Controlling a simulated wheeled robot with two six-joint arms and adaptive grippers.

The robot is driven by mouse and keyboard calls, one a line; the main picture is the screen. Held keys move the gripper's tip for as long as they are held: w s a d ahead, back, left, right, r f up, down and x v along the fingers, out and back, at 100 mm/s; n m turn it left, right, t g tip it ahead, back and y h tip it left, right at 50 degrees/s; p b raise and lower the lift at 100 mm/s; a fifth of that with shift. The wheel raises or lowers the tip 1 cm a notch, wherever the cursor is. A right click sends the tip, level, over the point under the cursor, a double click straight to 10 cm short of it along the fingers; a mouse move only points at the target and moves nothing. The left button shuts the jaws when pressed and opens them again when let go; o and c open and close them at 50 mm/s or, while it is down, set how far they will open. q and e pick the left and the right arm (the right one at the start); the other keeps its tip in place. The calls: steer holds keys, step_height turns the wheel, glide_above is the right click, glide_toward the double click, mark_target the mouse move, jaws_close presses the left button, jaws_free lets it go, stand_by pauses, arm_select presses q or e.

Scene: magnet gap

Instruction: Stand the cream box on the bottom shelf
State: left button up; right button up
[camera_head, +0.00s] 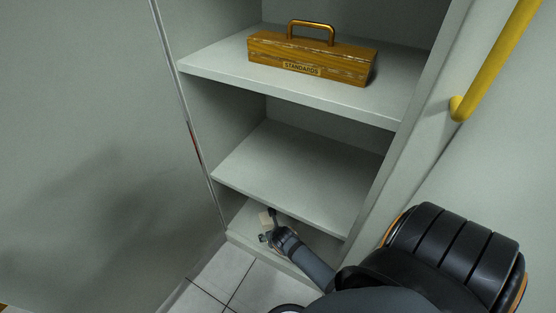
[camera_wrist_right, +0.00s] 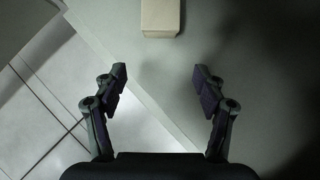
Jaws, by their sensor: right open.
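The cream box (camera_head: 265,219) is on the bottom shelf (camera_head: 241,217) of the cabinet, near its left end. In the right wrist view the cream box (camera_wrist_right: 161,17) stands at the top edge, partly cut off, beyond my fingertips. My right gripper (camera_head: 268,232) reaches into the bottom compartment and is open. Its fingers (camera_wrist_right: 160,83) are spread wide with nothing between them, and a gap separates them from the box. My left gripper is not in view.
The middle shelf (camera_head: 300,170) is empty, just above my right gripper. A wooden toolbox labelled STANDARDS (camera_head: 311,58) stands on the upper shelf. Cabinet side walls flank the opening. A yellow handle (camera_head: 490,62) is at the right. Tiled floor (camera_head: 222,272) lies in front.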

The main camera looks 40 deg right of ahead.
steer(key=s, duration=0.1)
steer(key=s+a+p, duration=0.1)
steer(key=s, duration=0.1)
steer(key=s+a, duration=0.1)
steer(key=s, duration=0.1)
steer(key=shift+s+p, duration=0.2)
steer(key=shift+p, duration=0.2)
